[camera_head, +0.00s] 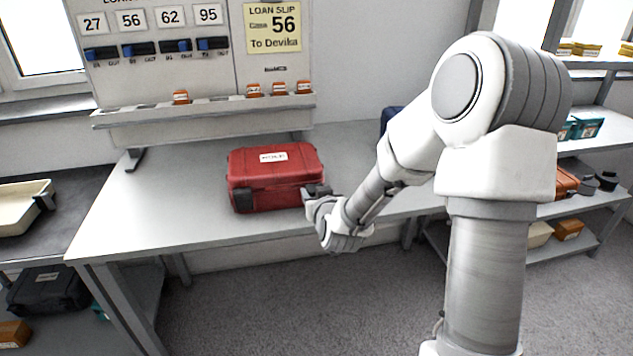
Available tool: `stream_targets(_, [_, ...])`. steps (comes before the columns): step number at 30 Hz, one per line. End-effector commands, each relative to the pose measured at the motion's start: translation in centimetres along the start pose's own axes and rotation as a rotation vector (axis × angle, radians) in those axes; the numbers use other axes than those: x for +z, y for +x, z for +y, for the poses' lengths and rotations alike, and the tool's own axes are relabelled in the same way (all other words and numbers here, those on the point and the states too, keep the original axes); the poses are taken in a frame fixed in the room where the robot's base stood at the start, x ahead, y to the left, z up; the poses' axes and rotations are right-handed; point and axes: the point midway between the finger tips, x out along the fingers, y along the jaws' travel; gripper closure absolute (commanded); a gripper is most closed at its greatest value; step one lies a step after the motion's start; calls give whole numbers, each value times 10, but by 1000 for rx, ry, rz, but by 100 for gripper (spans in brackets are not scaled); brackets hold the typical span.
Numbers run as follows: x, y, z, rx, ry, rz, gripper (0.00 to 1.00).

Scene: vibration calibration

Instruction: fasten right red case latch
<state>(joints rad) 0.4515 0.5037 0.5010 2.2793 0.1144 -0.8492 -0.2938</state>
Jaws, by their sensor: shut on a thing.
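The red case (275,172) stands closed on the grey table, with a white label on its lid. A dark latch (243,200) shows at the left of its front face. My gripper (308,192) is at the right end of the case's front, touching or very close to it. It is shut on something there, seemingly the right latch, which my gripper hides. I cannot see the fingertips clearly, nor whether the right latch is up or down.
The table (160,215) is clear left of the case. A board (165,60) with numbered tags, switches and a loan slip stands behind it, with small orange pieces on its ledge. A beige tray (22,208) lies far left. Shelves (580,215) stand at right.

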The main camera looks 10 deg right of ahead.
Motion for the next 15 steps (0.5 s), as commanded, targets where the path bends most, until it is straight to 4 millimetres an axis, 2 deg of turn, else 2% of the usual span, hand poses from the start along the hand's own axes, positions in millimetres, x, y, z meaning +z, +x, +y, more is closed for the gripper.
stream_targets(1, [-14,-3,-1,-1,-1,-39,100])
stream_targets(15, [-27,5,-2,-2,-1,-391,100])
